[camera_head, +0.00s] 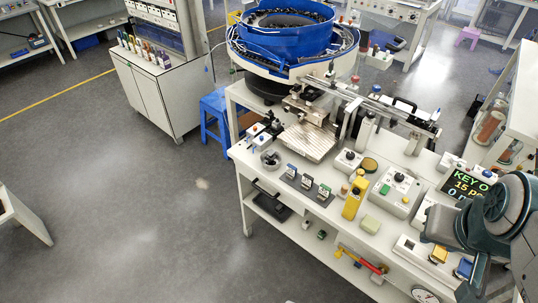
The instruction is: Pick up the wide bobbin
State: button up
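I cannot tell for certain which thing is the wide bobbin. A thick reddish-brown spool (490,126) sits in the rack at the right edge, with a similar one lower down, partly hidden. A small tan spool-like piece (344,191) stands on the white workbench (262,181), left of the yellow bottle (353,199). My dark teal and grey arm comes in at the lower right, over the bench's right end. Its fingers do not show, so I cannot see what they hold.
A blue bowl feeder (285,38) and a metal rail fixture fill the back of the bench. A lower shelf holds tools. The floor at left is clear.

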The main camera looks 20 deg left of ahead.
aim_at(271, 156)
jog(key=u, duration=0.05)
jog(key=k, duration=0.4)
jog(key=z, duration=0.15)
jog(key=i, duration=0.7)
jog(key=u, duration=1)
jog(key=i, duration=0.5)
jog(key=u, duration=0.55)
